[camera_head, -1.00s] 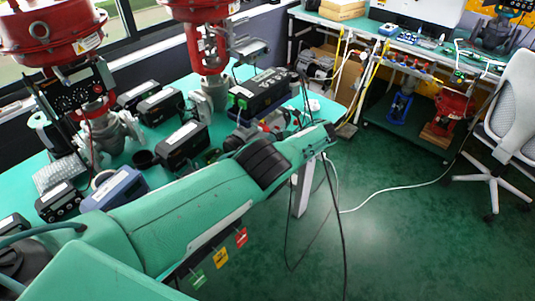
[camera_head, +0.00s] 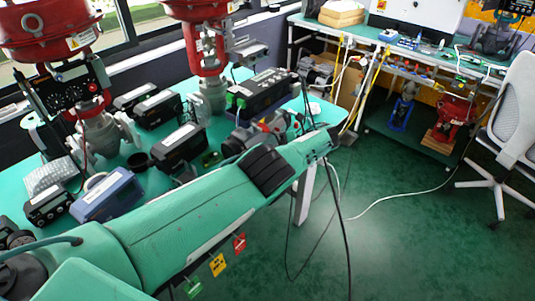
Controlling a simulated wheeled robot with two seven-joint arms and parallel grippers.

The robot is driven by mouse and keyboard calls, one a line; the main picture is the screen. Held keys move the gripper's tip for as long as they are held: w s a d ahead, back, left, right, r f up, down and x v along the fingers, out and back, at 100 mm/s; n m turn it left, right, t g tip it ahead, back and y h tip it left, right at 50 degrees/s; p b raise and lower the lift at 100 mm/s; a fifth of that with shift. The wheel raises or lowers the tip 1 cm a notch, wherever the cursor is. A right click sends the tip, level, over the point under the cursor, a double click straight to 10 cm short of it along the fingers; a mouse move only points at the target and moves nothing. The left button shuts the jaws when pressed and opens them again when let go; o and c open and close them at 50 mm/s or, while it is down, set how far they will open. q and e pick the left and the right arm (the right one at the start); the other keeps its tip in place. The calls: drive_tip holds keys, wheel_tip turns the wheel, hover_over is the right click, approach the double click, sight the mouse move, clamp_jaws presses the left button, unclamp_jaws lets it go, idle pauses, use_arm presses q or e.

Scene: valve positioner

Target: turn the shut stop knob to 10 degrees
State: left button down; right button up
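I cannot make out the shut stop knob. A black panel with several small knobs (camera_head: 70,92) is fixed to the red valve actuator (camera_head: 45,25) at the left, but its markings are too small to read. My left gripper (camera_head: 343,138) is at the far end of the green arm that crosses the picture from the lower left. It is near the table's right end, far to the right of that panel. Its fingers are too small and dark to show whether they are open or shut. My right gripper is out of view.
A second red valve (camera_head: 205,45) stands behind. Black boxes (camera_head: 158,108), a blue-grey box (camera_head: 108,195) and a black unit with green parts (camera_head: 262,92) crowd the green table (camera_head: 20,178). A black cable hangs at the right end. A chair (camera_head: 512,125) stands far right.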

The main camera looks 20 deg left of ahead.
use_arm(q)
drive_tip(key=shift+s+f, duration=0.1)
drive_tip(key=c, duration=1.3)
unclamp_jaws()
